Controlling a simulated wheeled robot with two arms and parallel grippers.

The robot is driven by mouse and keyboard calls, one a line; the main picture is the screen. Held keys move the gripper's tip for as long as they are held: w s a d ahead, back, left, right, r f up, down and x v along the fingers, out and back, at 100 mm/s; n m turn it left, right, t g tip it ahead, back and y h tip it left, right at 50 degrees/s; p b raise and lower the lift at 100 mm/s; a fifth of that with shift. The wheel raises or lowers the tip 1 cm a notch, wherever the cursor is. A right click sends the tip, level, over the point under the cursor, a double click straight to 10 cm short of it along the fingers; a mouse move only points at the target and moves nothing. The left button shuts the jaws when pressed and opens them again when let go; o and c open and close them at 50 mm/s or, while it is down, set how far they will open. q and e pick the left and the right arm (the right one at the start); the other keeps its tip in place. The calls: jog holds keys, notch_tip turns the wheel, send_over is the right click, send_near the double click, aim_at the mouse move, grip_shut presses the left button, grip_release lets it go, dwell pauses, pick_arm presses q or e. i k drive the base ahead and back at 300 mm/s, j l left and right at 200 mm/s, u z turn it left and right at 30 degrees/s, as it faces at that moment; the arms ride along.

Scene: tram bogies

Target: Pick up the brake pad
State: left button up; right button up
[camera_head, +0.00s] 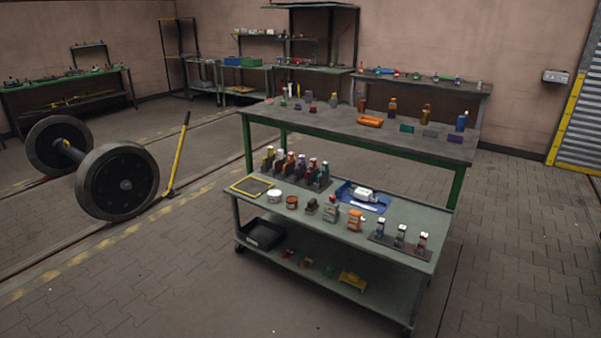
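I cannot surely make out a brake pad at this distance. A small dark item (312,206) stands on the top of the near grey cart (400,255), between a reddish-brown tin (292,202) and a grey container (331,214); it is too small to name. Several more small items lie on the cart's lower shelf, among them a yellow one (353,281) and a reddish one (288,253). Neither of my grippers shows in the head view.
The cart also holds a blue tray (345,189), racks of bottles (300,182) and a yellow-edged mat (252,187). A green-framed table (330,122) stands close behind. A wheelset (120,183) and yellow lever (179,152) stand left. Floor (520,240) at right is clear.

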aim_at(288, 167)
jog(key=i+u, duration=0.3)
jog(key=i, duration=0.8)
jog(key=i+j+u, duration=0.1)
jog(key=i+u, duration=0.2)
jog(key=i, duration=0.35)
jog(key=i+l+u, duration=0.1)
jog(key=i+u, duration=0.15)
jog(key=i, duration=0.4)
jog(key=i+l+u, duration=0.3)
jog(key=i, duration=0.35)
jog(key=i+j+z, duration=0.15)
jog(key=i, duration=0.35)
jog(key=i+j+z, duration=0.15)
jog(key=i, duration=0.3)
jog(key=i+l+z, duration=0.1)
jog(key=i+z, duration=0.45)
jog(key=z, duration=0.25)
jog(key=i+j+z, duration=0.1)
jog(key=i+z, duration=0.2)
jog(key=z, duration=0.15)
jog(key=i+j+z, duration=0.2)
jog(key=z, duration=0.2)
jog(key=i, duration=0.1)
